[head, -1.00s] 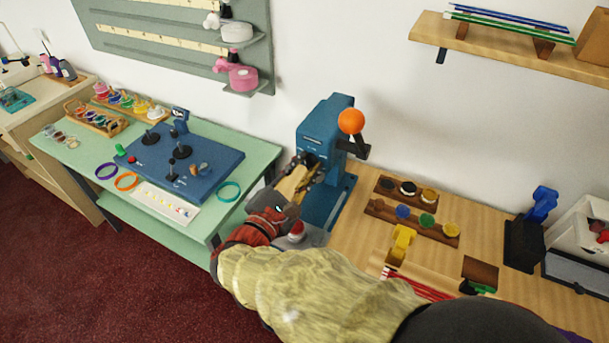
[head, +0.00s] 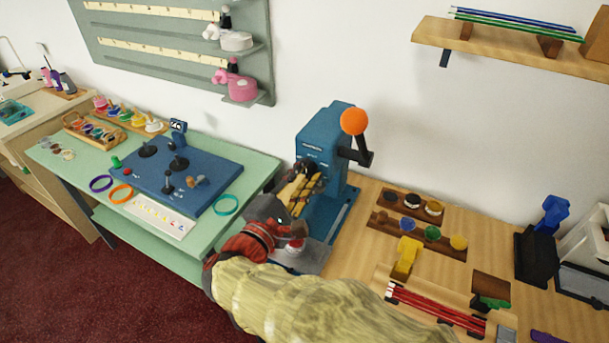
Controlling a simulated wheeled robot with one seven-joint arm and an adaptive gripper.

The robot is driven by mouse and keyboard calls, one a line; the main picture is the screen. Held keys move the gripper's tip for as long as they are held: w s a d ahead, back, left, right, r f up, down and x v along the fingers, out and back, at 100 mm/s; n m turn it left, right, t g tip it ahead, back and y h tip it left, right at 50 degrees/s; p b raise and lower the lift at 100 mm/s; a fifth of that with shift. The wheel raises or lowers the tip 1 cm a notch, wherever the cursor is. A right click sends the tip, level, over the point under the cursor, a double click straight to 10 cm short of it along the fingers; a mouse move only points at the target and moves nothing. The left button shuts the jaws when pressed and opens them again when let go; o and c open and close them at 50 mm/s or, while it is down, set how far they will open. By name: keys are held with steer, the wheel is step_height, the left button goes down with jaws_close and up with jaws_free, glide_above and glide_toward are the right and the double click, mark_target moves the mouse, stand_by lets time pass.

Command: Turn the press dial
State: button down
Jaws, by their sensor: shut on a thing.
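The blue press (head: 325,133) stands at the left end of the wooden counter, with an orange ball (head: 354,121) on its black lever. My gripper (head: 304,174) is at the press's front face, its tan fingers shut on the press dial. The fingers cover the dial, so its pointer and markings are hidden. A round red-topped piece (head: 295,244) sits on the grey plate in front of the press, close beside my wrist.
Wooden racks of coloured discs (head: 424,233), a yellow holder (head: 406,259) and red rods (head: 437,306) lie right of the press. A green table (head: 257,171) with a blue control panel (head: 220,172) stands left. A shelf (head: 490,48) hangs upper right.

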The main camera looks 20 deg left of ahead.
steer(key=shift+f, duration=0.1)
steer(key=c, duration=1.6)
jaws_free()
steer(key=shift+o, duration=0.2)
steer(key=s+a, duration=0.1)
steer(key=s, duration=1.1)
